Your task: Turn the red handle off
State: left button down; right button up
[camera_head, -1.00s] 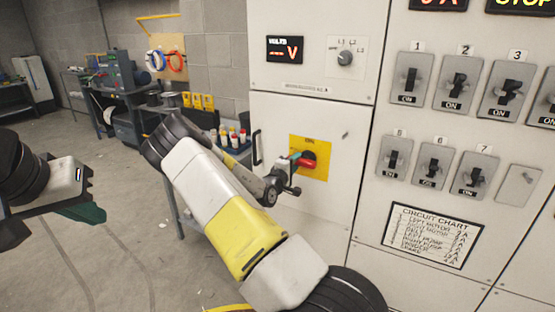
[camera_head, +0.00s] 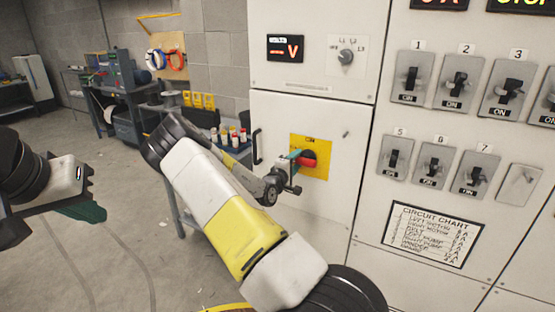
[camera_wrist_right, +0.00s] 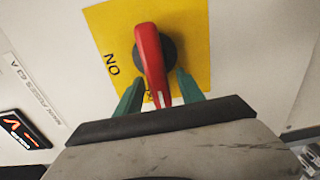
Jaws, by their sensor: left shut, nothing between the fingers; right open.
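The red handle (camera_head: 309,157) sits on a yellow plate (camera_head: 323,172) on the cabinet front. It lies roughly level in the head view. In the right wrist view the red handle (camera_wrist_right: 150,50) runs up and down, its white-marked end towards my gripper. "ON" is printed at the plate's left there; another mark by the handle's end is mostly hidden. My right gripper (camera_wrist_right: 160,76) is open, with a green finger on each side of the handle; I cannot tell whether they touch it. My left gripper (camera_head: 90,213) is shut and empty, far left of the cabinet.
A black door pull (camera_head: 257,146) is left of the plate. Numbered switches (camera_head: 436,165) and a circuit chart (camera_head: 432,236) are to the right. A small table with bottles (camera_head: 233,138) stands behind my right arm. The floor (camera_head: 120,255) at left is open.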

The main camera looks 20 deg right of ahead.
jog(key=v, duration=0.8)
jog(key=shift+d, duration=0.1)
jog(key=s+a+f+m+g+y, duration=0.35)
jog(key=a+m+y, duration=0.25)
jog(key=y, duration=0.2)
jog(key=s+a+r+m+y, duration=0.2)
jog(key=s+a+r+y, duration=0.3)
jog(key=a+r, duration=0.4)
jog(key=s+a+r+g+y, duration=0.1)
jog(key=s+a+r+y, duration=0.4)
jog(key=s+r, duration=0.55)
jog(key=s+r+h, duration=0.2)
jog(key=s+r, duration=0.2)
jog(key=s, duration=1)
jog(key=shift+d+r+g, duration=0.2)
jog(key=shift+d+g, duration=0.05)
jog(key=shift+g, duration=0.2)
